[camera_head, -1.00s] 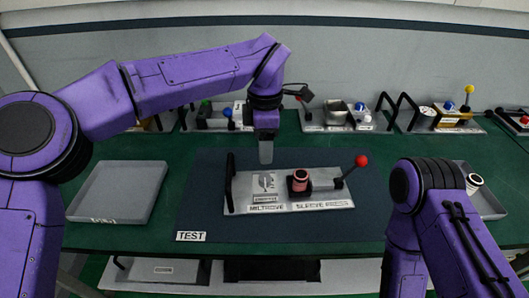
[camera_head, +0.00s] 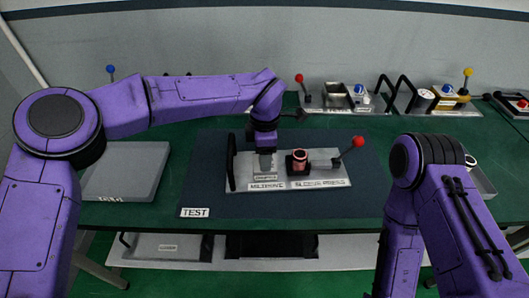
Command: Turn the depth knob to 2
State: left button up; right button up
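A grey plate fixture (camera_head: 325,182) labelled as a sleeve press lies on the dark blue mat (camera_head: 230,207). It carries a black handle at its left end, a reddish ring-shaped part (camera_head: 298,160) in a black holder, and a lever with a red ball (camera_head: 358,141). No depth knob can be made out; the left part of the plate is partly hidden by my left gripper. My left gripper (camera_head: 264,166) points down over that part, left of the reddish part. Its fingers show as one grey block, so opening and contact are unclear. My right gripper is out of view.
Other fixtures with levers and knobs, including a blue-button one (camera_head: 361,97), line the back. My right arm covers the right front.

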pick_arm(q)
jog(key=shift+w+f, duration=0.1)
jog(key=shift+w, duration=0.05)
jog(key=c, duration=0.8)
jog(key=shift+n, duration=1.5)
jog(key=n, duration=0.2)
jog(key=shift+n, duration=0.3)
jog(key=n, duration=0.3)
jog(key=shift+b, duration=0.3)
jog(key=shift+n+b, duration=0.35)
jog(key=shift+n, duration=1.25)
